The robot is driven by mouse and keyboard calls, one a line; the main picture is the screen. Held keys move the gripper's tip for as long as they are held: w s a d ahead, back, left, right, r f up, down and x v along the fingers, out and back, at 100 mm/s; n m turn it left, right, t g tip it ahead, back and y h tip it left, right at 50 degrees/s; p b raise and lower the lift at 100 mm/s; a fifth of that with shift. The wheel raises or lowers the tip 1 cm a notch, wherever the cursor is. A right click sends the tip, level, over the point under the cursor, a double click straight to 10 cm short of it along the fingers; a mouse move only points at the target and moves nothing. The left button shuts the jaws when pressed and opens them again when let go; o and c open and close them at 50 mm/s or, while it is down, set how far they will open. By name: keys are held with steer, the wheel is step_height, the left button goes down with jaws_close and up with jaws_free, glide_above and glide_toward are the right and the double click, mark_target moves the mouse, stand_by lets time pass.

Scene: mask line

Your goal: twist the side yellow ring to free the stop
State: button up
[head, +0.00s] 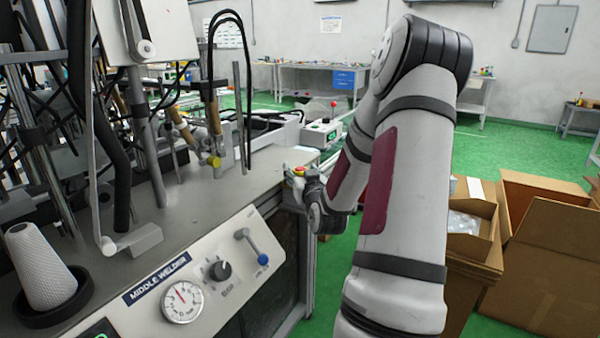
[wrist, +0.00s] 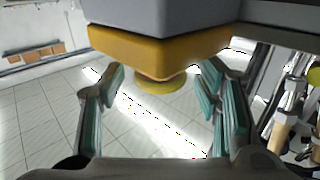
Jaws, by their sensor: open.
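A small emergency stop with a red top and yellow ring (head: 299,171) sits at the far right corner of the grey machine bench. In the wrist view a yellow block (wrist: 150,48) under a grey box carries a round yellow ring (wrist: 160,84). No red shows there. My gripper (wrist: 162,80) is open, its teal-padded fingers on either side of the yellow ring, with gaps visible on both sides. In the head view my gripper is small, at the bench corner by the stop, and partly hidden by my own arm.
The middle welder panel (head: 200,275) has a gauge, a knob and a blue-tipped lever (head: 262,258). Posts and hoses crowd the bench at left. Cardboard boxes (head: 545,260) stand at right. Another red-knobbed device (head: 320,133) stands behind the corner.

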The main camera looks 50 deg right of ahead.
steer(key=shift+w+d, duration=0.3)
steer(key=shift+w, duration=0.05)
steer(key=shift+c, duration=0.3)
steer(key=c, duration=1.1)
steer(key=shift+c, duration=0.2)
